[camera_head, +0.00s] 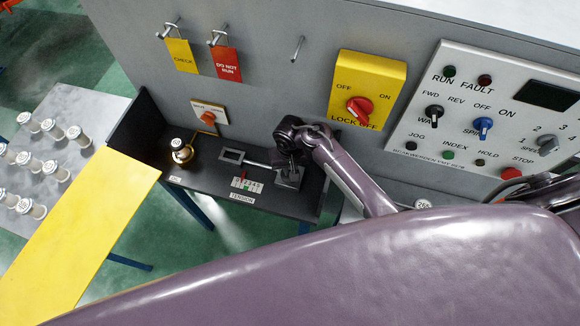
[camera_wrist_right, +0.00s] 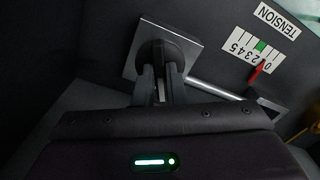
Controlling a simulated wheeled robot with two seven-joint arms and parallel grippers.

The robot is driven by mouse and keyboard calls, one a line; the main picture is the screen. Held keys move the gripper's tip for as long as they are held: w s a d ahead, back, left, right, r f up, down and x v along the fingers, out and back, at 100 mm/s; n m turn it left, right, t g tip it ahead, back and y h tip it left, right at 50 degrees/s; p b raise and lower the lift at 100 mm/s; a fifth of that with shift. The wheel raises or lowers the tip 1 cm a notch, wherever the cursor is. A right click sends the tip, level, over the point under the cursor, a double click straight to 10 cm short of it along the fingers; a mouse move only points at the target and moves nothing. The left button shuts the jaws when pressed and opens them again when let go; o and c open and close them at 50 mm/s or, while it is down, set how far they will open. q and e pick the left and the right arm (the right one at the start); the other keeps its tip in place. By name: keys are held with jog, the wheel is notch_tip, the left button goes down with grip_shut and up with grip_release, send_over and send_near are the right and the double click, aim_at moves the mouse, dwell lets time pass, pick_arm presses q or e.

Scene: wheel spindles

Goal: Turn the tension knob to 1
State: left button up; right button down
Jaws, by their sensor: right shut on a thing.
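The black tension knob (camera_wrist_right: 155,52) stands on a square metal plate (camera_wrist_right: 188,45) on the dark shelf. My right gripper (camera_wrist_right: 160,88) is shut on the knob in the right wrist view. In the head view the gripper (camera_head: 289,160) comes down over the plate and mostly hides the knob. The TENSION scale (camera_wrist_right: 246,45), marked 0 to 5, shows upside down in the wrist view with a green mark. A red pointer (camera_wrist_right: 257,73) touches its low-number end; its exact reading is too small to tell. The scale also shows in the head view (camera_head: 246,186). My left gripper is out of view.
A brass-coloured oil fitting (camera_head: 182,152) stands at the shelf's left. A red switch on a yellow box (camera_head: 345,75) and a control panel (camera_head: 465,60) are on the wall. White spindles (camera_head: 52,128) stand on a table at left. My arm covers the lower right.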

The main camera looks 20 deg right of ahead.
dwell(0.3)
jog(key=c, duration=1.5)
grip_release()
notch_tip(320, 180, up, 8)
jog(key=shift+f+b, duration=0.1)
jog(key=shift+b, duration=0.4)
